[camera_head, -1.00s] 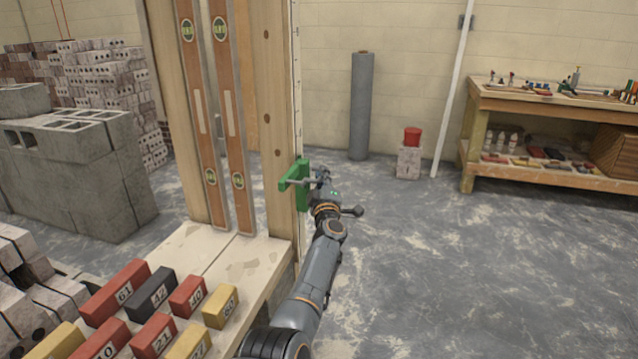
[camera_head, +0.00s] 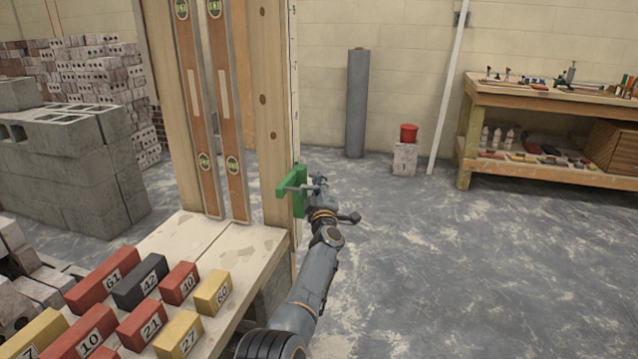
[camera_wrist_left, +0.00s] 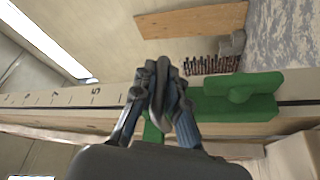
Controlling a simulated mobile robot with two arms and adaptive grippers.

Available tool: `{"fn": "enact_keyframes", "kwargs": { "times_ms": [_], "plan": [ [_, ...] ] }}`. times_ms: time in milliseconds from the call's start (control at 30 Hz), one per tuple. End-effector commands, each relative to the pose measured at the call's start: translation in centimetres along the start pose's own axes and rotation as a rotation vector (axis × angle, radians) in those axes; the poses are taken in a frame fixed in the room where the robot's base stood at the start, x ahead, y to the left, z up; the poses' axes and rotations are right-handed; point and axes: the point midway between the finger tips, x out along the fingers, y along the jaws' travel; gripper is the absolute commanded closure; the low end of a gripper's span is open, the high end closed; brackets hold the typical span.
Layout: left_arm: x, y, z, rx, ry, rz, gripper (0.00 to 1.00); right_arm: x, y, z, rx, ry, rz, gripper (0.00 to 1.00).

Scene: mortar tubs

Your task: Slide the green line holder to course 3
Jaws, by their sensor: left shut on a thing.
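The green line holder (camera_head: 292,188) sits at the lower part of the upright marked pole (camera_head: 294,80), on its right edge in the head view, a little above the wooden platform. In the left wrist view its green body (camera_wrist_left: 240,97) lies along the pole (camera_wrist_left: 75,97), whose printed marks include a 5. My left gripper (camera_head: 318,184) reaches it from the right and is shut on it. In the wrist view its fingers (camera_wrist_left: 162,88) meet over the pole, hiding part of the holder. The course mark beside the holder cannot be read. My right gripper is not in view.
Numbered red, black and yellow blocks (camera_head: 142,280) lie on the platform (camera_head: 195,235) at lower left. Two spirit levels (camera_head: 222,120) stand against the wooden post. A workbench (camera_head: 540,92) and a grey roll (camera_head: 357,105) stand behind. The floor to the right is clear.

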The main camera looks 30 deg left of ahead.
Motion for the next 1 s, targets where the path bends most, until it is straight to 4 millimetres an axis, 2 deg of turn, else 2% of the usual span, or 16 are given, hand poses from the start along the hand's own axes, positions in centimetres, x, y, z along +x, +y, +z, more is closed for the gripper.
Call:
{"fn": "enact_keyframes", "kwargs": {
  "times_ms": [367,400,500,833,1000],
  "plan": [
    [-0.1,-0.2,0.3,0.001,-0.007,-0.002,1.0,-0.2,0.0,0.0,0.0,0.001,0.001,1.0],
    [-0.1,-0.2,0.3,0.001,-0.007,-0.002,0.81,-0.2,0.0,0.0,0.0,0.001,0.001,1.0],
    [-0.1,-0.1,0.2,0.0,-0.006,-0.002,0.64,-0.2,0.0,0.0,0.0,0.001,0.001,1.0],
    [-0.2,0.0,0.1,-0.001,-0.003,0.0,0.64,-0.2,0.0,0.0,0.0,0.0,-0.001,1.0],
    [-1.3,0.0,0.3,-0.004,-0.004,0.0,0.64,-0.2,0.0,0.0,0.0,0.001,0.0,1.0]
  ]
}}
